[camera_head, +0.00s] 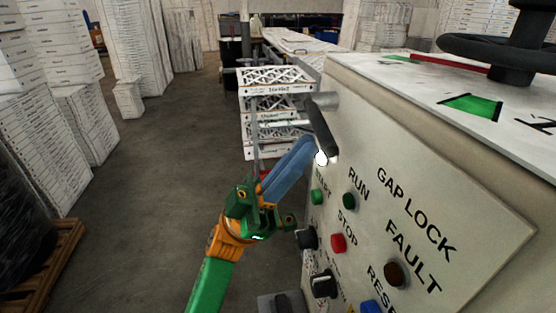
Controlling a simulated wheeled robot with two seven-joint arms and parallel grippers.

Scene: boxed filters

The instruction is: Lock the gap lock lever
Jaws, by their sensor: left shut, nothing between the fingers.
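The gap lock lever (319,127) is a dark handle on a grey pivot at the upper left edge of the beige machine panel (455,185). It slants down and slightly right from the pivot. My left gripper (307,143) comes up from below with its blue fingers shut and empty. Its fingertips are beside the lever's lower part, on its left; I cannot tell whether they touch. A bright white spot (321,158) shows at the lever's lower end. The panel reads GAP LOCK to the right. My right gripper is not in view.
The panel carries a green button (349,201), a red button (338,243), a brown button (397,274) and black knobs (323,284). A black handwheel (500,48) sits on top. Stacked white boxed filters (275,88) stand behind the gripper.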

